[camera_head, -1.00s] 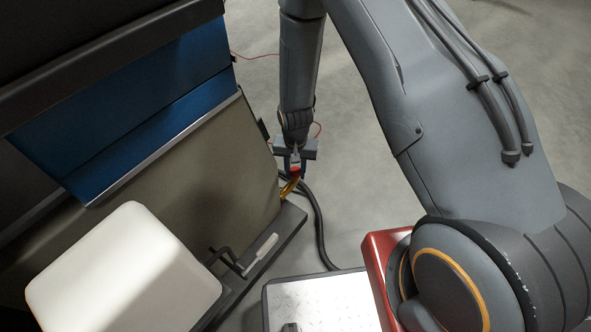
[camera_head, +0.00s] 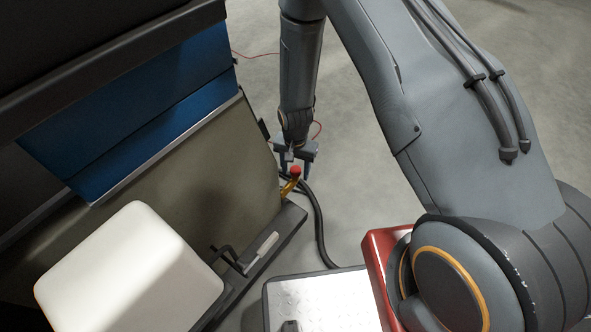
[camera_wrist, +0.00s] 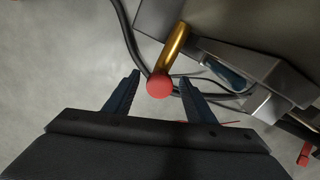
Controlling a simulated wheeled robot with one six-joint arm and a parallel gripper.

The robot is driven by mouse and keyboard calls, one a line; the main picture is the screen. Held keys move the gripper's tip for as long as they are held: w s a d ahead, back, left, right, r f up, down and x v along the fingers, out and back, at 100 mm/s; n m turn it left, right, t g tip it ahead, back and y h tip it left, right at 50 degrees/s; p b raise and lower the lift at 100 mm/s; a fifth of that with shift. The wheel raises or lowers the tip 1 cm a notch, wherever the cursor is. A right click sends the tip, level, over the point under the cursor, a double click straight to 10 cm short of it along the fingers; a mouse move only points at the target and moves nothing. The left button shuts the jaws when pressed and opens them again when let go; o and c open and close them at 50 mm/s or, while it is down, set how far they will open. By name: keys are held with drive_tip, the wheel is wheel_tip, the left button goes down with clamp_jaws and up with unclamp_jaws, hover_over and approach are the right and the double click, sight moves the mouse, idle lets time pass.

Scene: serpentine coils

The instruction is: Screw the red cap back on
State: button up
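The red cap (camera_head: 295,170) sits at the end of a brass pipe (camera_head: 288,187) beside the machine's lower corner. In the wrist view the cap (camera_wrist: 160,85) is round and covers the end of the brass pipe (camera_wrist: 176,42). How tightly it is seated cannot be told. My gripper (camera_head: 297,168) is open, its fingers apart. In the wrist view my gripper (camera_wrist: 158,76) has one finger on each side of the cap, with gaps between, and holds nothing.
The machine with its blue panel (camera_head: 140,95) stands at the left. A white box (camera_head: 130,270) and a white-handled tool (camera_head: 262,249) are at its base. A black hose (camera_head: 320,228) runs along the floor. Another small red part (camera_wrist: 304,154) shows at the wrist view's right edge.

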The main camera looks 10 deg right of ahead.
drive_tip(key=shift+r+p, duration=0.75)
drive_tip(key=shift+r, duration=3.35)
wheel_tip(320, 180, up, 12)
drive_tip(key=s+n, duration=0.1)
drive_tip(key=n, duration=0.1)
wheel_tip(320, 180, up, 10)
drive_tip(key=n, duration=0.2)
hover_over(295, 169)
drive_tip(key=s, duration=0.6)
drive_tip(key=s+d+r+n, duration=0.3)
drive_tip(key=s+r+n, duration=0.1)
drive_tip(key=s+r, duration=1.25)
drive_tip(key=d+r+m+p, duration=0.2)
drive_tip(key=d+r+p, duration=0.7)
drive_tip(key=p, duration=1)
drive_tip(key=shift+s+r+m, duration=0.15)
drive_tip(key=shift+s+m, duration=0.15)
drive_tip(key=shift+s, duration=0.05)
